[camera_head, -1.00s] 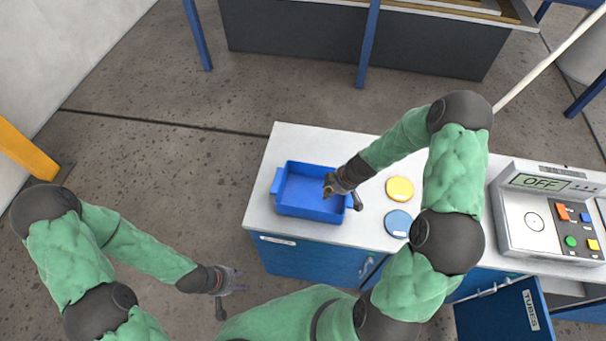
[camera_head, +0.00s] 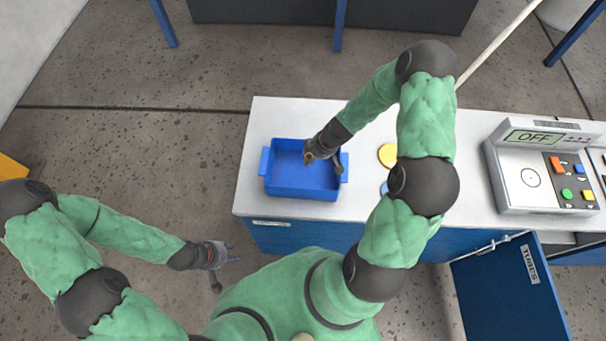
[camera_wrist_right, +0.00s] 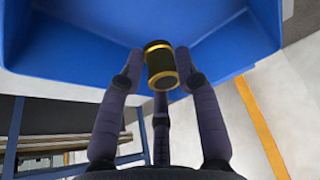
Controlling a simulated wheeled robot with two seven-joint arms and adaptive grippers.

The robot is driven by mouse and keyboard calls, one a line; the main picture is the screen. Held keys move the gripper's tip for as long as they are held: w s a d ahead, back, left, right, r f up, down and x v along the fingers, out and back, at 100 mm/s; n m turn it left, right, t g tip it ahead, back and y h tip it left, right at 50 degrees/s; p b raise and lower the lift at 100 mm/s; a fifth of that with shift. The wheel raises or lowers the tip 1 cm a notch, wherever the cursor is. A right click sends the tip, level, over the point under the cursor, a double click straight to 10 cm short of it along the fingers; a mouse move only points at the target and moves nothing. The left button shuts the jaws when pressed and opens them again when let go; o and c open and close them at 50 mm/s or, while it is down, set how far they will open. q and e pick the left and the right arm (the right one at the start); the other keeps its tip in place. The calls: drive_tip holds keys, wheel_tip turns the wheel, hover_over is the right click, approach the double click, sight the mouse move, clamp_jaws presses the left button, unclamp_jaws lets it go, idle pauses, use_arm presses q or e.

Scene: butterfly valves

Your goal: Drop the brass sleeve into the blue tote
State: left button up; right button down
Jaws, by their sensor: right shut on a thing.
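The blue tote (camera_head: 300,188) stands on the white counter, with a handle at each end. My right gripper (camera_head: 311,158) is over the tote, near its right-hand side. It is shut on the brass sleeve (camera_wrist_right: 160,66), a short dark cylinder with brass-coloured bands, which sits between the fingers in the right wrist view. The tote's blue inside (camera_wrist_right: 75,55) fills the upper part of that view, around the sleeve. My left gripper (camera_head: 226,254) hangs over the floor, left of the counter; its fingers look apart and nothing shows between them.
A yellow disc (camera_head: 387,155) and a blue disc (camera_head: 384,188), partly hidden by my right arm, lie right of the tote. A grey device (camera_head: 535,170) reading OFF stands further right. A blue cabinet door (camera_head: 508,290) marked TUBES hangs open below the counter.

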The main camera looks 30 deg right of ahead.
drive_tip(key=shift+f, duration=0.2)
drive_tip(key=c, duration=0.8)
unclamp_jaws()
drive_tip(key=shift+r, duration=0.1)
drive_tip(key=v, duration=1.1)
drive_tip(key=shift+s+d+r, duration=0.15)
drive_tip(key=shift+d+r, duration=0.05)
drive_tip(key=shift+r, duration=0.15)
